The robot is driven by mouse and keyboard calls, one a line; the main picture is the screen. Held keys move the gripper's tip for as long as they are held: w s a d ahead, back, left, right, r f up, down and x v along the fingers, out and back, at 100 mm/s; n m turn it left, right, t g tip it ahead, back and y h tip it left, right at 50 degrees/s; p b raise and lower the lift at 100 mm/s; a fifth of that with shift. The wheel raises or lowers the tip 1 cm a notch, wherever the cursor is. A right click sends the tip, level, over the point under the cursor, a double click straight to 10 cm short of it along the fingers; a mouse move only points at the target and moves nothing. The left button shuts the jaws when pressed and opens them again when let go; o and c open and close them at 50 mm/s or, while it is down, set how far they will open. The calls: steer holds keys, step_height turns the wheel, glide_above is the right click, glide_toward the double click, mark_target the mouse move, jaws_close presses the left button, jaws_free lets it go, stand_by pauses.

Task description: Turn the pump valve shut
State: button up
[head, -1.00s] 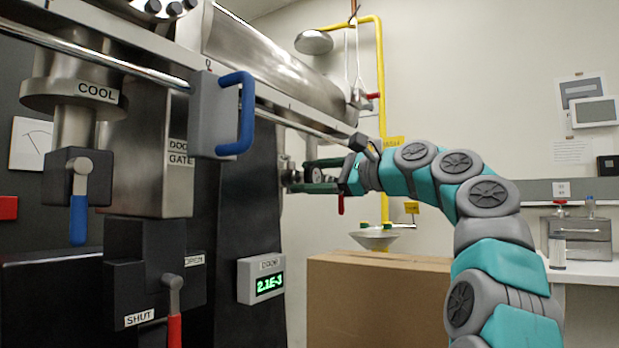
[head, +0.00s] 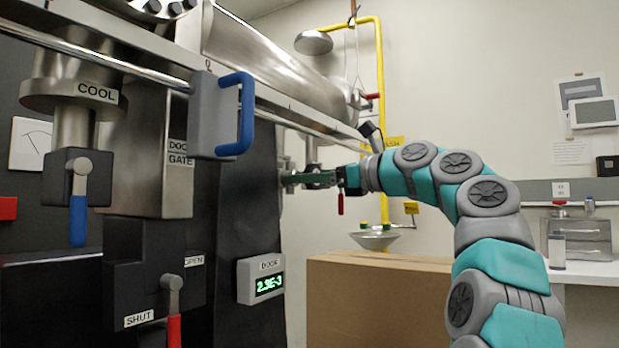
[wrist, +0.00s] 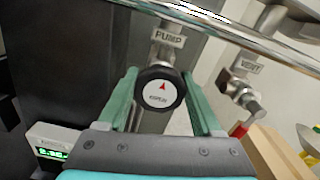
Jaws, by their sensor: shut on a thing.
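The pump valve's knob (wrist: 159,94) is a round black-rimmed disc with a white face and a red arrow. It sits below the PUMP label (wrist: 168,38) in the wrist view, and the arrow points up toward that label. The small word on its face is too blurred to read surely. My gripper (wrist: 160,76) is shut on the knob, one green finger on each side. In the head view my gripper (head: 313,179) reaches left to the side of the dark machine, and its fingers mostly hide the knob.
A VENT valve (wrist: 238,90) with a red-tipped handle is just right of my gripper in the wrist view. A metal rail (wrist: 232,32) crosses above. In the head view, a blue handle (head: 246,115) and a green-digit display (head: 262,279) are left; a cardboard box (head: 380,300) stands below.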

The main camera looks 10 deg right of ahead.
steer(key=shift+f, duration=0.15)
stand_by(0.3)
steer(key=o, duration=1.4)
steer(key=shift+v, duration=3.9)
